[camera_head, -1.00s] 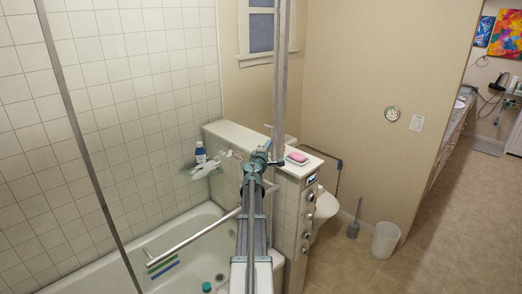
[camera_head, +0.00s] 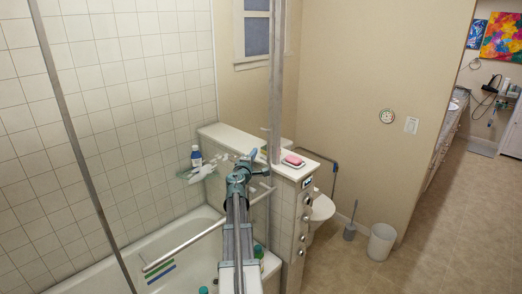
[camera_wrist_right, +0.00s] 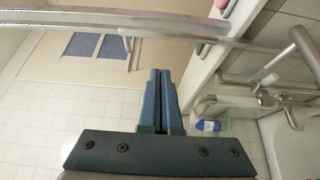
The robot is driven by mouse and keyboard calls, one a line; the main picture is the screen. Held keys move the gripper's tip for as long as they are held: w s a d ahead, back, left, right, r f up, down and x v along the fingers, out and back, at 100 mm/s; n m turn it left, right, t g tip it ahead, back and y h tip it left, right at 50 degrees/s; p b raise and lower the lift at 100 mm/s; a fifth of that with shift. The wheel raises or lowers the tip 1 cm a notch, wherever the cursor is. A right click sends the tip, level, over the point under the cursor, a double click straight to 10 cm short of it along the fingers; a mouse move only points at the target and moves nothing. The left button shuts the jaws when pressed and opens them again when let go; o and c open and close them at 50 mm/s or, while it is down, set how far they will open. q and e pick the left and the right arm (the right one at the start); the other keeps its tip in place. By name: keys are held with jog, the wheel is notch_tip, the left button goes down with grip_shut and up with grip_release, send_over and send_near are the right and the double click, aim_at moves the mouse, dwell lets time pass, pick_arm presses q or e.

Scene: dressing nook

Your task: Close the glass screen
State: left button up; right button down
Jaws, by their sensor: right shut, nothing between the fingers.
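The glass screen is a clear panel over the bathtub, with a thin metal upright (camera_head: 81,150) at its left and a thicker metal post (camera_head: 276,90) at its right. A silver bar (camera_head: 195,240) runs slantwise across it, low down. My right gripper (camera_head: 250,154) is shut and empty, just left of the thick post in the head view; I cannot tell whether it touches the glass or post. In the right wrist view, its two blue fingers (camera_wrist_right: 160,72) are together, and a metal rail (camera_wrist_right: 120,27) crosses beyond them. My left gripper is not in view.
The bathtub (camera_head: 85,275) lies behind the glass. A tiled half wall with a pink soap (camera_head: 293,160) stands beside the post. A blue bottle (camera_head: 196,156) sits on a corner ledge. A toilet (camera_head: 321,208) and white bin (camera_head: 382,241) are further right, with open floor beyond.

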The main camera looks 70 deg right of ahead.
jog(key=s+a, duration=0.1)
jog(key=a, duration=0.6)
jog(key=shift+a+f, duration=0.1)
jog(key=shift+a, duration=0.05)
